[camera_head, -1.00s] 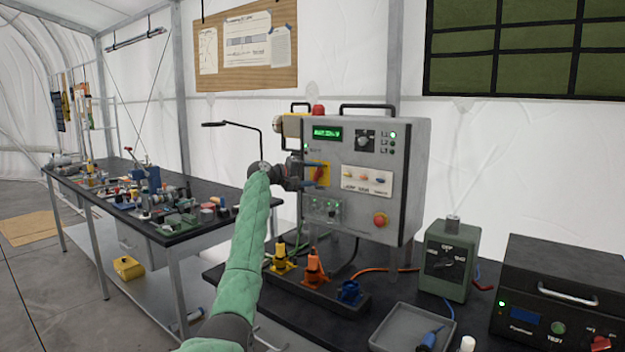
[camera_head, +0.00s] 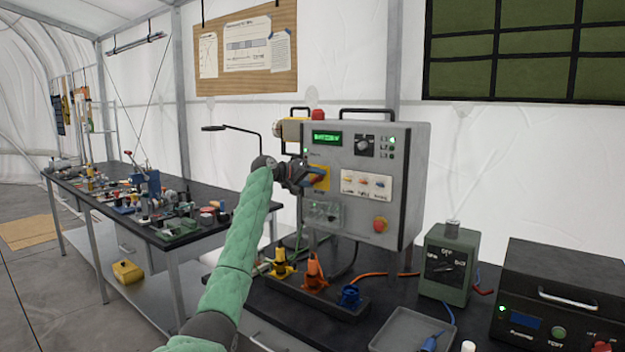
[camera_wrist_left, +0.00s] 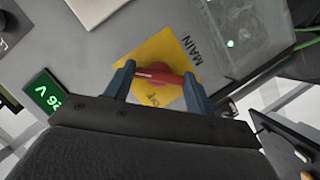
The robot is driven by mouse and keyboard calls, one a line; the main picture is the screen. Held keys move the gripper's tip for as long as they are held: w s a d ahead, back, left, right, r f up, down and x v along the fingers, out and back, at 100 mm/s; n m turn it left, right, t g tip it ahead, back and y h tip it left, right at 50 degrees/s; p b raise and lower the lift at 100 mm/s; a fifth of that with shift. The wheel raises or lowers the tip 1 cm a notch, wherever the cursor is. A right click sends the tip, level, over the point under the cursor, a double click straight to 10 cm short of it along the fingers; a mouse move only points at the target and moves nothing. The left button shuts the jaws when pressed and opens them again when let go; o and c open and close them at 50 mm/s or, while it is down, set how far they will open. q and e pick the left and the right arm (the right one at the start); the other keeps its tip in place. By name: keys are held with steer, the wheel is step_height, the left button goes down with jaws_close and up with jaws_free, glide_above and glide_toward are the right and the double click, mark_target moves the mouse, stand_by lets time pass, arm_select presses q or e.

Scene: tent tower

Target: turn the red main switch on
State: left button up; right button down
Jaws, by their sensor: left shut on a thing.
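The red main switch (camera_wrist_left: 160,77) is a red handle on a yellow plate, with "MAIN" printed beside it. The yellow plate (camera_head: 321,184) is on the front of the grey control box (camera_head: 408,190). My left gripper (camera_wrist_left: 158,84) has its two blue fingers at the two ends of the red handle, shut on it. In the head view my left gripper (camera_head: 312,177) is at the plate and hides most of the switch. In the wrist view the panel lettering is tilted. My right gripper is not in view.
The box also carries a green display (camera_head: 326,138), a black knob (camera_head: 364,145) and a red button (camera_head: 380,224). Below are coloured plugs in a black holder (camera_head: 300,292), a grey tray (camera_head: 405,335) and a green unit (camera_head: 447,262). A cluttered workbench (camera_head: 95,200) stands left.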

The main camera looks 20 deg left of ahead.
arm_select(q)
steer(key=shift+f, duration=0.25)
steer(key=o, duration=0.9)
steer(key=shift+o, duration=0.4)
steer(key=shift+r, duration=0.1)
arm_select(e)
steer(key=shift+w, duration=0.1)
arm_select(q)
steer(key=shift+s+r, duration=0.1)
steer(key=shift+s+a, duration=0.2)
steer(key=shift+a, duration=0.05)
steer(key=b+v, duration=0.1)
steer(key=v, duration=0.6)
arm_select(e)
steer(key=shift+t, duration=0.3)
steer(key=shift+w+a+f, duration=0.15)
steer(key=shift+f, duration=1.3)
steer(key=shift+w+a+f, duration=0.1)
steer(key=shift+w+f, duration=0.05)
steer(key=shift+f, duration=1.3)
